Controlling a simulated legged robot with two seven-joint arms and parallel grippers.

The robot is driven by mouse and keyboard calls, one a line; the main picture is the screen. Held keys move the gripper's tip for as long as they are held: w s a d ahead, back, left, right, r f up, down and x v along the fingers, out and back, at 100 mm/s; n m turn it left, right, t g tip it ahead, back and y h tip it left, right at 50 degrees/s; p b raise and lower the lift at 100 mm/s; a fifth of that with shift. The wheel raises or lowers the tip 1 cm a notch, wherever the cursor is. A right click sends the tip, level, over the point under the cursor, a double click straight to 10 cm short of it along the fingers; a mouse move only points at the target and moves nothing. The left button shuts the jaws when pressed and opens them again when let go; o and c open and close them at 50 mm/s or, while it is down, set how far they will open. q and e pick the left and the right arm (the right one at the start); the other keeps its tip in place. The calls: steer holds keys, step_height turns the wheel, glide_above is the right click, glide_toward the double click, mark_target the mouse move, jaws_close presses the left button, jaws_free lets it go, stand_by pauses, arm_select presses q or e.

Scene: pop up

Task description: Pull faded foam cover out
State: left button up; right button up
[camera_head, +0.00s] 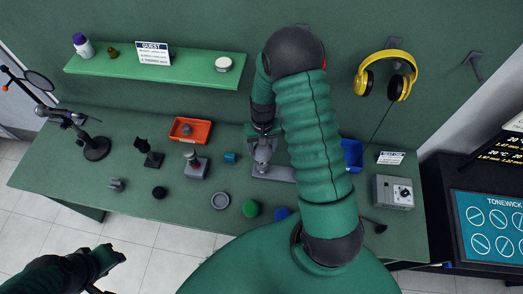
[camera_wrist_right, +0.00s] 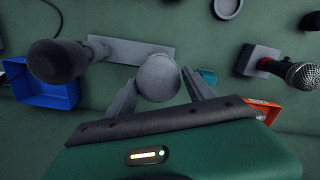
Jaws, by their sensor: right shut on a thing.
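A pale grey, rounded cover (camera_wrist_right: 158,77), which looks like the faded foam cover, sits between the two fingers of my right gripper (camera_wrist_right: 160,90) in the right wrist view. The gripper is shut on it, above a grey stand plate (camera_wrist_right: 145,50). In the head view my right gripper (camera_head: 264,137) is over this grey stand (camera_head: 272,172) at the middle of the bench, and my arm hides part of the area. My left gripper (camera_head: 107,258) is low at the left, off the bench's front edge; its jaw opening is unclear.
A dark foam-topped microphone (camera_wrist_right: 58,62) and a blue bin (camera_wrist_right: 45,88) are close on the left in the wrist view. A shelf (camera_head: 190,68) overhangs behind.

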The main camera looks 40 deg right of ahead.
steer(key=shift+d, duration=0.2)
steer(key=shift+c, duration=0.2)
steer(key=shift+d+r+p, duration=0.1)
steer(key=shift+r+p, duration=0.1)
steer(key=shift+p, duration=0.1)
steer(key=shift+r, duration=0.15)
steer(key=shift+r+p, duration=0.45)
steer(key=shift+r, duration=0.05)
steer(key=r+p, duration=0.5)
steer(key=r, duration=0.2)
steer(key=shift+w+d+r+p, duration=0.1)
steer(key=shift+w+d+p, duration=0.15)
steer(key=shift+p, duration=0.15)
